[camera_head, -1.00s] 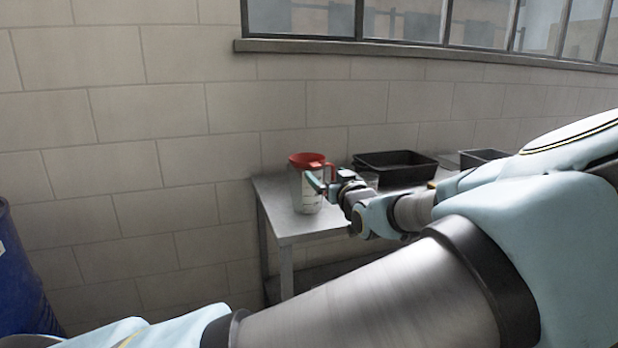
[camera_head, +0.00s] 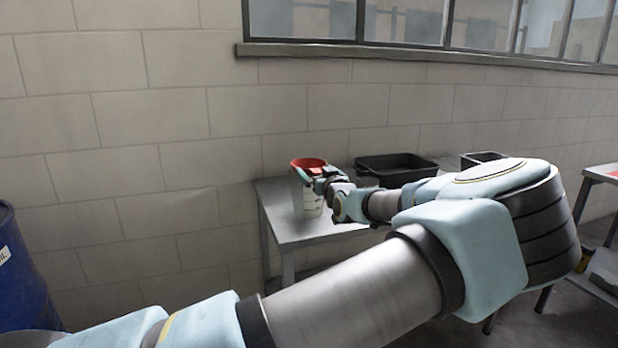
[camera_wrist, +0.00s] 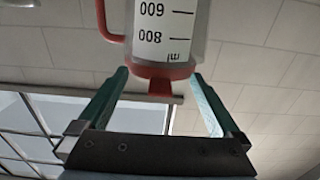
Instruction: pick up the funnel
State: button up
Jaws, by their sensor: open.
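A clear measuring container (camera_head: 307,200) with a red rim stands on the metal table's left end. I take it to be the funnel; no separate funnel is distinguishable. My gripper partly hides the rim's right side in the head view.
The grey metal table (camera_head: 280,232) stands against a block wall. A black tray (camera_head: 395,165) is behind and right of my gripper, with another dark bin (camera_head: 480,158) further right. A blue drum (camera_head: 22,270) is at the far left. A second table (camera_head: 603,172) is at the right.

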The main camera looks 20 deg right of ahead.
grip_shut()
dwell(0.7)
